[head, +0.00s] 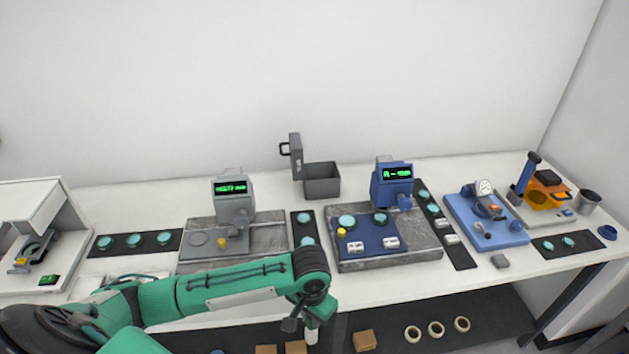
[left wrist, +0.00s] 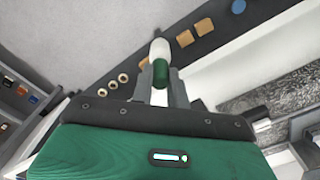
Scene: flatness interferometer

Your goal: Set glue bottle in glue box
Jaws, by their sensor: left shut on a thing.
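My left gripper (head: 303,324) hangs in front of the table's front edge, pointing down, over the dark lower shelf. It is shut on the glue bottle (left wrist: 160,73), which is green with a white end, between the two fingers in the left wrist view. In the head view only a pale part of the bottle (head: 312,336) shows below the gripper. A grey box (head: 322,186) with its lid raised stands at the back middle of the table, apart from the bottle; I take it for the glue box. Its floor is hidden. My right gripper is not in view.
A grey instrument (head: 232,200) and a blue instrument (head: 391,185) stand on stone plates either side of the box. A dark mat with teal discs (head: 304,220) lies between them. The lower shelf (head: 395,330) holds brown blocks (head: 364,341) and rings (head: 436,328).

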